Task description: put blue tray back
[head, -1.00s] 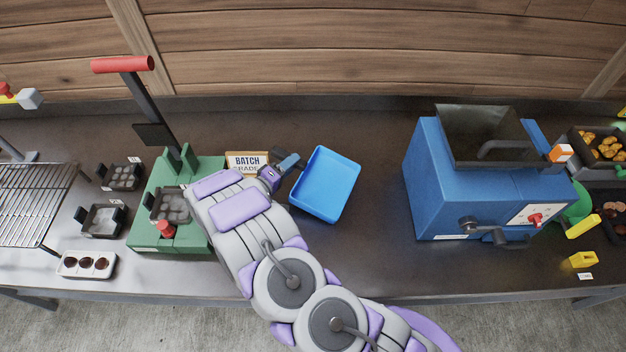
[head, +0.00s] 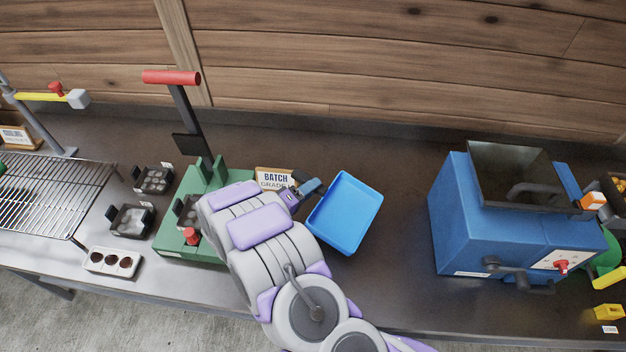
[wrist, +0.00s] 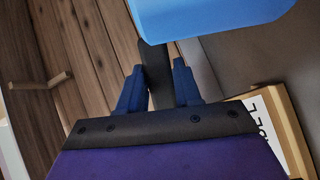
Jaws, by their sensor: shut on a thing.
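The blue tray (head: 345,213) is a shallow rectangular tray, empty, seen in the head view over the middle of the bench and turned at an angle. My gripper (head: 309,189) is at its left edge, shut on it. In the wrist view, my gripper's two dark blue fingers (wrist: 159,88) stand either side of a dark piece that leads up to the tray (wrist: 205,18). I cannot tell whether the tray touches the bench.
A green press (head: 190,236) with a red-handled lever and a "BATCH GRADE" sign (head: 275,180) stand left of the tray. A blue machine (head: 500,220) stands on the right. The bench between tray and machine is clear. A wire rack (head: 45,195) lies far left.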

